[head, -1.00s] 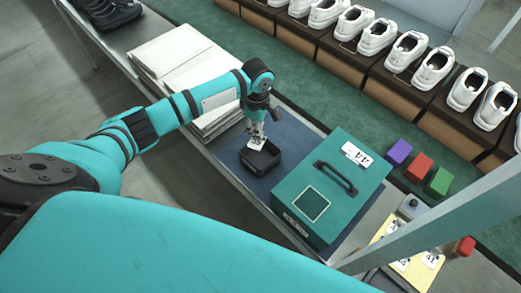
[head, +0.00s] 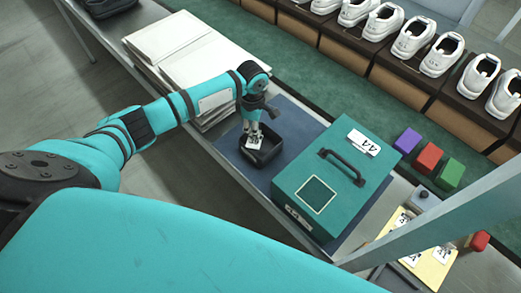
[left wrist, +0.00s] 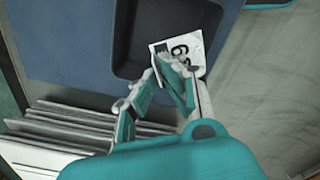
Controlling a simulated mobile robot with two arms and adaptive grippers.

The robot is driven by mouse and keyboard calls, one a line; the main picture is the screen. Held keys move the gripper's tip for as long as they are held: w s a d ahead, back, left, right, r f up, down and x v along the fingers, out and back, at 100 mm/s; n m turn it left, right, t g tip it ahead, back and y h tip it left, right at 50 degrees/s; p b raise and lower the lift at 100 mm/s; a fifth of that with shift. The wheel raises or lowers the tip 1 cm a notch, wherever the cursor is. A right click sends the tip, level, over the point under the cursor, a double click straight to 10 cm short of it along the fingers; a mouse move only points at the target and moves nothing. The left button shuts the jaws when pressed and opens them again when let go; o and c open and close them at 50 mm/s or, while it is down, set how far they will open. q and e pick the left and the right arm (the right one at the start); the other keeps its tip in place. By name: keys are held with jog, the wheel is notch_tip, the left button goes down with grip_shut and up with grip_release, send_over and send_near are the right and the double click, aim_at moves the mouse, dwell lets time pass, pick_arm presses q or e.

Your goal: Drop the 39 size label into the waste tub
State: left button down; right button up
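The waste tub (head: 275,156) is a black open square tub on the dark blue mat; it also shows at the top of the left wrist view (left wrist: 132,62). The white 39 label (head: 254,144) is within the tub's outline; in the left wrist view the label (left wrist: 200,68) shows its dark digits upside down and one finger covers part of it. My left gripper (head: 252,132) points down over the tub. Its fingers (left wrist: 156,68) look slightly apart, one each side of a narrow gap. Whether the label touches a finger is hard to tell. My right gripper is out of view.
A teal box (head: 300,188) with a black handle and a 44 label stands right of the tub. Stacked white sheets (head: 200,62) lie behind left. Purple, red and green blocks (head: 429,158) and yellow label sheets (head: 430,268) lie right. White shoes (head: 440,55) line the back.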

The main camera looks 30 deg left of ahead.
pick_arm(q)
jog(key=c, duration=1.4)
grip_release()
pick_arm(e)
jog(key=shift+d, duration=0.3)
pick_arm(q)
jog(key=shift+r, duration=0.1)
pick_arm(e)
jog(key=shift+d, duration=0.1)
pick_arm(q)
notch_tip(320, 180, up, 12)
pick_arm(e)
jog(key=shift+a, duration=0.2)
